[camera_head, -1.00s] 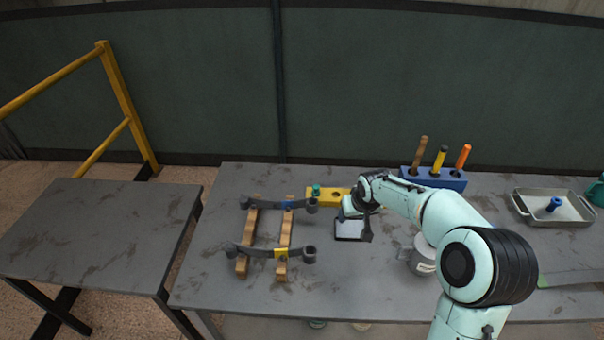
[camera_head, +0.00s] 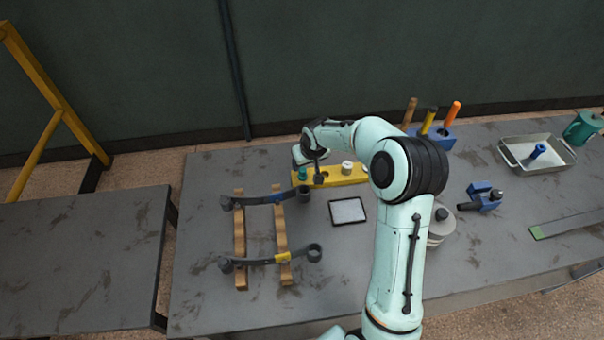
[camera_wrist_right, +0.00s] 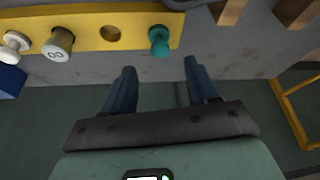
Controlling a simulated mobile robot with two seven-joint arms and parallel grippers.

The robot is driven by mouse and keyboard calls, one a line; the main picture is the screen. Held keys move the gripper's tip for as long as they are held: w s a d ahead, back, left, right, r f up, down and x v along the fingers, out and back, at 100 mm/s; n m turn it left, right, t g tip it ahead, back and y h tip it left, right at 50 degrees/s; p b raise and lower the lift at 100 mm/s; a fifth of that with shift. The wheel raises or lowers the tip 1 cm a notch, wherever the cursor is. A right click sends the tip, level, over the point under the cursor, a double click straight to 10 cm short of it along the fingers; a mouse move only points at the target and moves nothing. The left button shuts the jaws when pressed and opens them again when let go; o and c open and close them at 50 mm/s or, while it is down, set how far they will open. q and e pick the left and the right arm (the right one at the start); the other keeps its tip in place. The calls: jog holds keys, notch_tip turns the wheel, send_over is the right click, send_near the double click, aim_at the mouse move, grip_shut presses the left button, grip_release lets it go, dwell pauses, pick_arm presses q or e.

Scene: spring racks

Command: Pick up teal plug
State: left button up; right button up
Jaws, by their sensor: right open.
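The teal plug (camera_head: 302,173) stands at the left end of the yellow block (camera_head: 342,179). It also shows in the right wrist view (camera_wrist_right: 159,42), upright at the end of the yellow block (camera_wrist_right: 88,20). My right gripper (camera_wrist_right: 158,68) is open and empty, its two blue fingers apart, with the plug just beyond and roughly midway between the fingertips. In the head view my right gripper (camera_head: 304,160) is over the left end of the block, its fingers mostly hidden. My left gripper is not in view.
The block also holds a grey plug (camera_wrist_right: 60,43) and a white plug (camera_wrist_right: 15,43), with an empty hole between the grey and teal plugs. Left of it lie dark springs on wooden bars (camera_head: 240,240). A black-framed tablet (camera_head: 347,210) lies in front. A blue tool holder (camera_head: 440,139) stands right.

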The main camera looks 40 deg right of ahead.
aim_at(302, 169)
jog(key=shift+w+x, duration=0.2)
jog(key=shift+x, duration=0.85)
jog(key=shift+w+d+f, duration=0.1)
jog(key=shift+f, duration=0.45)
jog(key=p+x, duration=0.1)
jog(key=x, duration=0.3)
jog(key=shift+w+f, duration=0.1)
jog(key=shift+c, duration=0.6)
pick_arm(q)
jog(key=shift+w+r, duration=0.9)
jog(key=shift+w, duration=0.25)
pick_arm(e)
jog(key=c, duration=0.8)
